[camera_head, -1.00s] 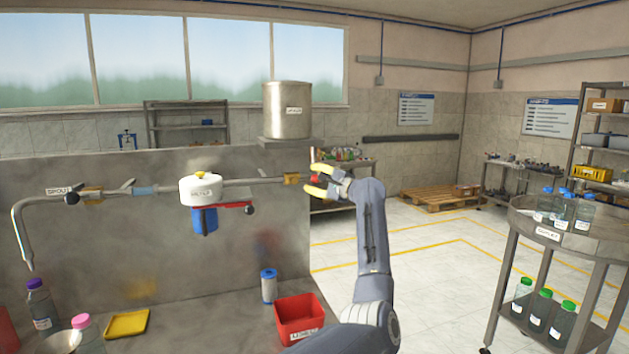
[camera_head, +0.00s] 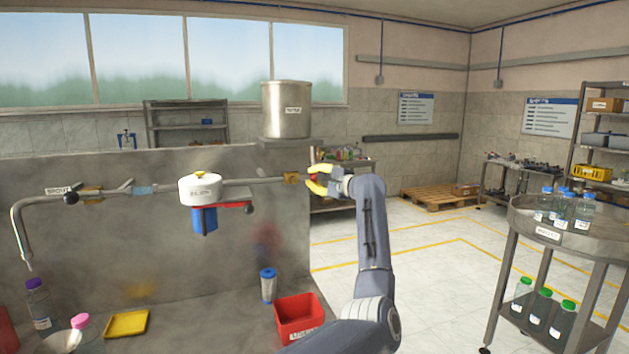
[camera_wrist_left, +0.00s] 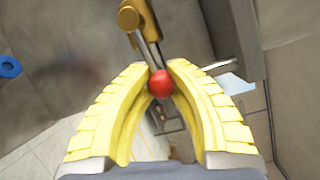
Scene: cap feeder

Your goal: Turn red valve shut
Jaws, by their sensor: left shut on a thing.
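The red valve's round red knob (camera_wrist_left: 160,84) shows between the yellow fingers of my left gripper (camera_wrist_left: 160,71) in the left wrist view. The fingers are closed in on both sides of it. A grey shaft runs from near the knob up to a brass fitting (camera_wrist_left: 138,16). In the head view my left gripper (camera_head: 311,176) is at the right end of the pipe, beside a brass fitting (camera_head: 291,178). Only a little red shows between the fingers there, and the rest of the handle is hidden. My right gripper is not in view.
A white-lidded unit (camera_head: 200,188) with a black-knobbed red lever (camera_head: 235,206) hangs on the pipe to the left. A metal tank (camera_head: 287,110) stands behind. A red bin (camera_head: 300,316) and a blue-capped cylinder (camera_head: 268,287) are below. A bottle cart (camera_head: 575,240) is at right.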

